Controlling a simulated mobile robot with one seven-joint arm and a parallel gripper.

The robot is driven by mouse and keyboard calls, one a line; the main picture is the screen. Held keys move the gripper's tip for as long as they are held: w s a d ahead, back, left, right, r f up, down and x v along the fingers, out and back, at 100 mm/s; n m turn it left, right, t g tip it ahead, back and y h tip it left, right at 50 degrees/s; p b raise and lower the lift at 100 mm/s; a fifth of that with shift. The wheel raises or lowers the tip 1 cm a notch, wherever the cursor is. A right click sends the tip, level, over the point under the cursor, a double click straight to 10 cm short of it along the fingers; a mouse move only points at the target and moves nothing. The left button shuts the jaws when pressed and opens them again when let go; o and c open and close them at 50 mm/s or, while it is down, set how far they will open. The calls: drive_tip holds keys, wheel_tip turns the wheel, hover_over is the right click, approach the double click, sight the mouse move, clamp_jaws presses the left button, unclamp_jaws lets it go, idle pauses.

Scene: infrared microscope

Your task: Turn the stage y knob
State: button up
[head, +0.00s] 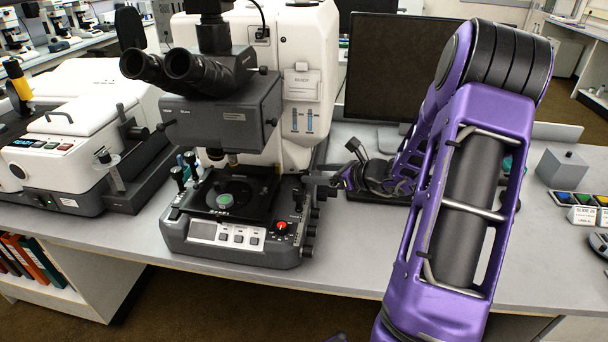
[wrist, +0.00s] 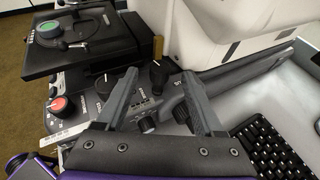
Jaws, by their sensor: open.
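The microscope (head: 230,245) stands on the bench with its black stage (head: 262,205) above the base. Several dark knobs (head: 308,250) line the base's right side. My gripper (head: 333,181) is at the right of the stage, fingers pointing toward the microscope. In the wrist view my gripper (wrist: 158,88) is open, with nothing seen held. A black knob (wrist: 160,74) with a brass-coloured post lies between the fingertips, apparently beyond them. I cannot read which is the stage y knob, or whether a finger touches one.
A red knob (head: 282,226) is on the base's front panel. A dark monitor (head: 385,65) stands behind my arm, and a keyboard (wrist: 270,145) lies right of the gripper. A white instrument (head: 75,135) stands at left. Bench front is clear.

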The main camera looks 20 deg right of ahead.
sight(305, 172)
drive_tip(key=shift+x, duration=2.65)
clamp_jaws()
